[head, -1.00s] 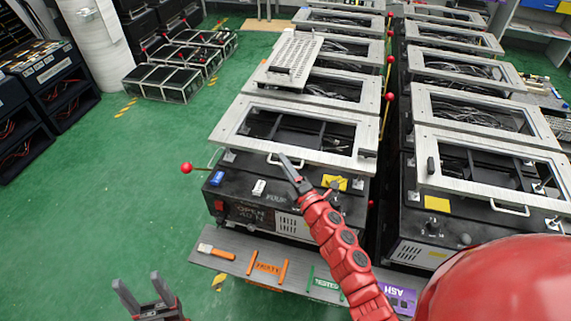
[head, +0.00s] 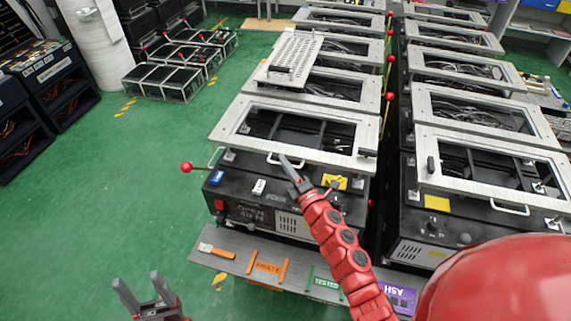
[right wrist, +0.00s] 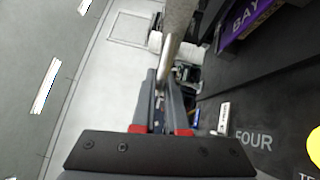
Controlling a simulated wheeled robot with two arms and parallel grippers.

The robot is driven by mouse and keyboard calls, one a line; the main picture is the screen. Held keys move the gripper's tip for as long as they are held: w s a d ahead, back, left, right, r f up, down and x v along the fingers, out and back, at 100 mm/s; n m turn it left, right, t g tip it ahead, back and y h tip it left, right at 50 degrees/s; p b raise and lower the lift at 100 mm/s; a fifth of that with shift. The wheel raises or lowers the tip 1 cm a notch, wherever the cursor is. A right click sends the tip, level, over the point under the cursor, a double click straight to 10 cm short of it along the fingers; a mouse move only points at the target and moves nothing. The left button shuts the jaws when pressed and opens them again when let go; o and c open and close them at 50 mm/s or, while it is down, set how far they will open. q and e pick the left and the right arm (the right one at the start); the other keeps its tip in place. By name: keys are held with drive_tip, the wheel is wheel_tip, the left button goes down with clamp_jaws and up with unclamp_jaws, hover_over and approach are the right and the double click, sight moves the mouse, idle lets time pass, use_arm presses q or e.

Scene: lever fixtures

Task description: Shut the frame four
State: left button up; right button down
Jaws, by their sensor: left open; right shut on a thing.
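Frame four (head: 235,128) is the silvery rectangular metal frame over the near left black machine (head: 300,213), whose front reads FOUR. It lies over the machine top, with a narrow dark gap showing along its front edge. My right gripper (head: 288,164) is at its front handle (head: 271,158). In the right wrist view my right gripper (right wrist: 165,80) is shut on the metal handle bar (right wrist: 169,52), and the FOUR label (right wrist: 253,140) shows to the right. My left gripper (head: 146,292) is open and empty at the bottom left, away from the machine.
A red ball lever (head: 186,168) sticks out from the machine's left side. A grey shelf (head: 235,245) with a brush and coloured labelled pieces projects in front. A second row of framed machines (head: 490,185) stands close on the right.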

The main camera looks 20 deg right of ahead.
idle(0.7)
wheel_tip(320, 180, up, 2)
drive_tip(key=p, duration=0.3)
drive_tip(key=shift+r+m, duration=0.15)
drive_tip(key=shift+m, duration=0.15)
drive_tip(key=c, duration=1)
unclamp_jaws()
drive_tip(key=shift+o, duration=0.2)
drive_tip(key=b+v, duration=0.3)
drive_tip(key=v, duration=1.4)
drive_tip(key=shift+s+r+b, duration=0.2)
drive_tip(key=shift+b, duration=0.1)
